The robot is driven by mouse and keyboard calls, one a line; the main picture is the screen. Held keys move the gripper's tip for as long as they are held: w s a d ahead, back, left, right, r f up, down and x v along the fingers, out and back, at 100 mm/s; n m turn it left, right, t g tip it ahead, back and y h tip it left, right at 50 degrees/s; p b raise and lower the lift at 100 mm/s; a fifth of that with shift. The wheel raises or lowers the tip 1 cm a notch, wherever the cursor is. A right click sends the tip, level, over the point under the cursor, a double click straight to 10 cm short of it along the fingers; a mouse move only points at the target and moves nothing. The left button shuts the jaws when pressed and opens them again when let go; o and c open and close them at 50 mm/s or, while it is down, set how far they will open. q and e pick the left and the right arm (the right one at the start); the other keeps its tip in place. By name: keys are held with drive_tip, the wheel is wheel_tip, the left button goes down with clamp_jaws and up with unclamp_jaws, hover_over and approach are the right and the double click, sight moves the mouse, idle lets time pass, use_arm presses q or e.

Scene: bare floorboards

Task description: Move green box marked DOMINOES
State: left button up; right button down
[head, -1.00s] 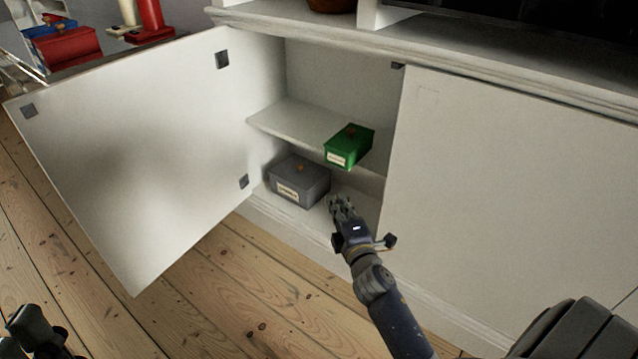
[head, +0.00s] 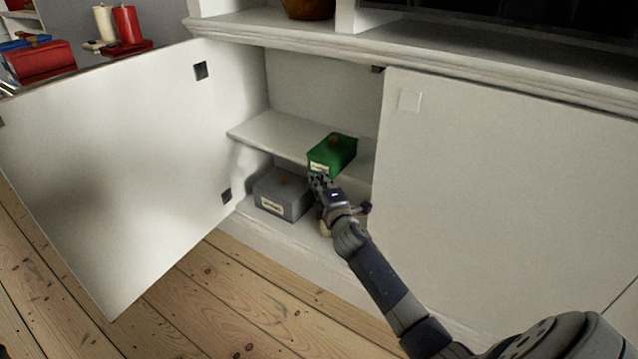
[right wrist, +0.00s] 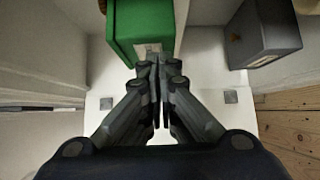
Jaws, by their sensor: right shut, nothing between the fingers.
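The green box (head: 333,150) stands on the cabinet's middle shelf, its pale label facing outward; the label is too small to read. It also shows at the top of the right wrist view (right wrist: 146,22). My right gripper (head: 318,180) is shut and empty, with its fingertips close in front of the box's labelled face. In the right wrist view the fingertips (right wrist: 154,66) overlap the lower edge of the label; I cannot tell whether they touch it. My left gripper is not in view.
A grey box (head: 282,194) with a pale label sits on the cabinet floor below, left of my right gripper. The open cabinet door (head: 110,160) stands at the left. The shut door (head: 490,190) closes off the right side. The shelf (head: 270,132) has free room left of the green box.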

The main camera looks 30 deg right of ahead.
drive_tip(key=shift+w+d, duration=0.4)
drive_tip(key=shift+d, duration=0.35)
drive_tip(key=shift+w+d, duration=0.4)
drive_tip(key=shift+d, duration=0.3)
